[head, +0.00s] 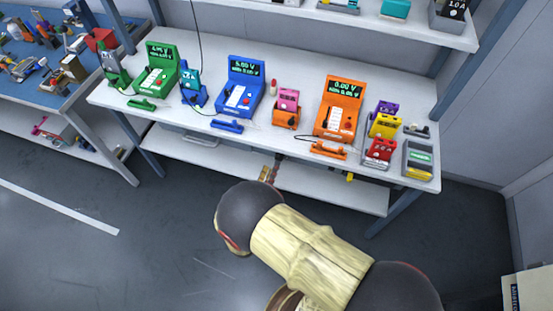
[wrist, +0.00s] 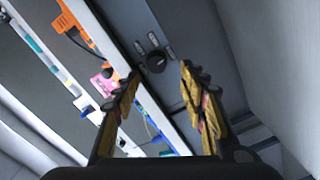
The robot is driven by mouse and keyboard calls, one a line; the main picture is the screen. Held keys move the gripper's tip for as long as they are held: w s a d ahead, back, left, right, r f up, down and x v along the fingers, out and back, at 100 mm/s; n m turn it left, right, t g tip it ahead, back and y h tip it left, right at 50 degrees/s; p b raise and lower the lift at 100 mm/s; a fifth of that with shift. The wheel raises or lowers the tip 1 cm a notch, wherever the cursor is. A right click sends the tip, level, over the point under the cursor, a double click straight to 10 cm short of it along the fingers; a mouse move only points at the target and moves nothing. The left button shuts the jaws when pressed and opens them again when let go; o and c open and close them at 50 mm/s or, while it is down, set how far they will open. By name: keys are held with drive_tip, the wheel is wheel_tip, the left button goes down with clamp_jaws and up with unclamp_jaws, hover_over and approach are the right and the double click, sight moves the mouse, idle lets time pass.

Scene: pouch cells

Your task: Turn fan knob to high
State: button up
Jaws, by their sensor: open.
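A dark round knob (wrist: 156,62) sits on a grey panel (wrist: 188,35) in the wrist view, with small pale label plates beside it. I take it for the fan knob; its markings are too small to read. My gripper (wrist: 160,72) is open and empty, its two yellow and black fingers spread apart. The knob appears between and slightly beyond the fingertips; I cannot tell whether they touch it. In the head view my arm reaches toward the bench's front edge. Only a brownish bit of my gripper (head: 270,172) shows there, and the knob is not visible.
A white bench (head: 262,138) carries green, blue and orange (head: 341,105) meters, with small coloured boxes at the right. A lower shelf (head: 330,192) runs beneath it. A blue-topped bench (head: 65,60) stands at the left. The floor in front is clear.

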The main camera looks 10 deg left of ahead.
sight(278, 160)
drive_tip(key=shift+w+d+n+p, duration=0.2)
drive_tip(key=shift+w+n+p, duration=0.45)
drive_tip(key=shift+n, duration=1.95)
drive_tip(key=shift+w+d+n+p, duration=0.2)
drive_tip(key=shift+w+n+p, duration=0.4)
drive_tip(key=shift+n, duration=2)
drive_tip(key=shift+w+d+n+p, duration=0.3)
drive_tip(key=shift+n+p, duration=0.5)
drive_tip(key=shift+n, duration=1.8)
drive_tip(key=shift+w+a, duration=0.1)
drive_tip(key=shift+c, duration=0.2)
clamp_jaws()
